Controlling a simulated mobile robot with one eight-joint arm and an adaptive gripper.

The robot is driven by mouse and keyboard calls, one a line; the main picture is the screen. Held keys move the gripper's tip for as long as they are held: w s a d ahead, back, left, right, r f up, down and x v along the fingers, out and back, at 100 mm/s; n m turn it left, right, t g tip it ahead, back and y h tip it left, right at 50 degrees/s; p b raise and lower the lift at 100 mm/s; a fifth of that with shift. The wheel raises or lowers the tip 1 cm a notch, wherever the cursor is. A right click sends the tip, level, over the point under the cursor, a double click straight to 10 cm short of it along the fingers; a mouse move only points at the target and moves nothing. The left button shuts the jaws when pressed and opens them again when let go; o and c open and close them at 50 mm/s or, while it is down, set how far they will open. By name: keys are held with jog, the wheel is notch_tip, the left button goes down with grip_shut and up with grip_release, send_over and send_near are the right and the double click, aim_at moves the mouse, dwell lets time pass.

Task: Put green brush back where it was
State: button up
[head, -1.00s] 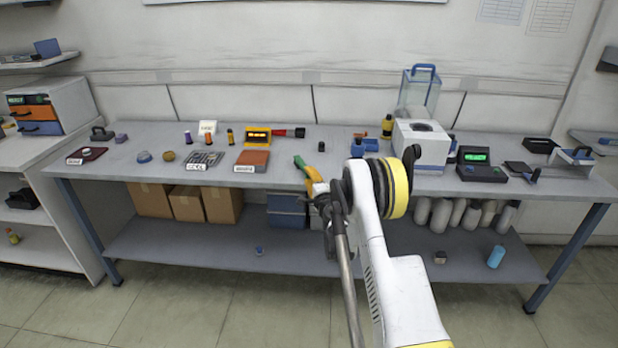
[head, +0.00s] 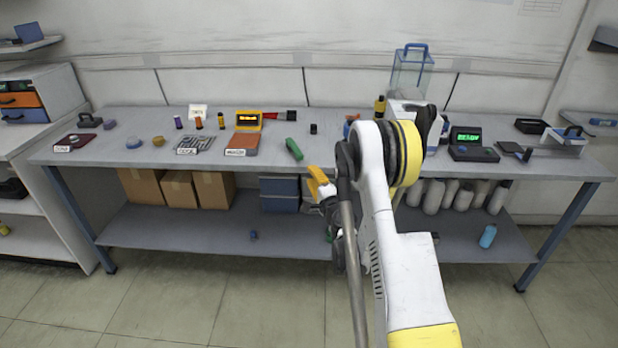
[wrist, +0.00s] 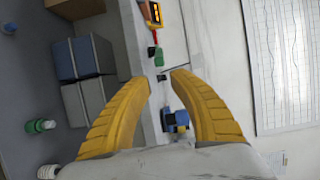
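The green brush (head: 293,149) lies at a slant on the table near its front edge, right of the brown-red block. It also shows in the wrist view (wrist: 155,53), beyond my fingertips and towards the top of the picture. My gripper (head: 319,184) is in front of the table's front edge, right of the brush and apart from it. In the wrist view its two yellow fingers (wrist: 161,78) stand apart with nothing held between them. My arm hides part of the table behind it.
The workbench (head: 330,155) holds an orange meter (head: 248,121), a brown-red block (head: 243,143), a small black item (head: 313,128) and a green-lit device (head: 472,143). Boxes (head: 180,187) and bottles (head: 434,197) stand on the shelf below. The table is clear around the brush.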

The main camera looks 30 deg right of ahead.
jog(key=a+r+n+g+y, duration=0.1)
jog(key=a+r+n+y, duration=0.5)
jog(key=a+r, duration=0.6)
jog(key=s+a+r+n+g, duration=0.45)
jog(key=s+a+n, duration=0.3)
jog(key=a, duration=0.35)
jog(key=s+a+f+n+g, duration=0.1)
jog(key=s+n, duration=0.1)
jog(key=s, duration=0.7)
jog(key=s+a+f+n+g+h, duration=0.1)
jog(key=s+n+g, duration=0.1)
jog(key=s, duration=0.8)
jog(key=s+a+f+n+g+h, duration=0.1)
jog(key=s+a+n+g, duration=0.1)
jog(key=s, duration=0.8)
jog(key=shift+f+n, duration=0.4)
jog(key=shift+n, duration=0.05)
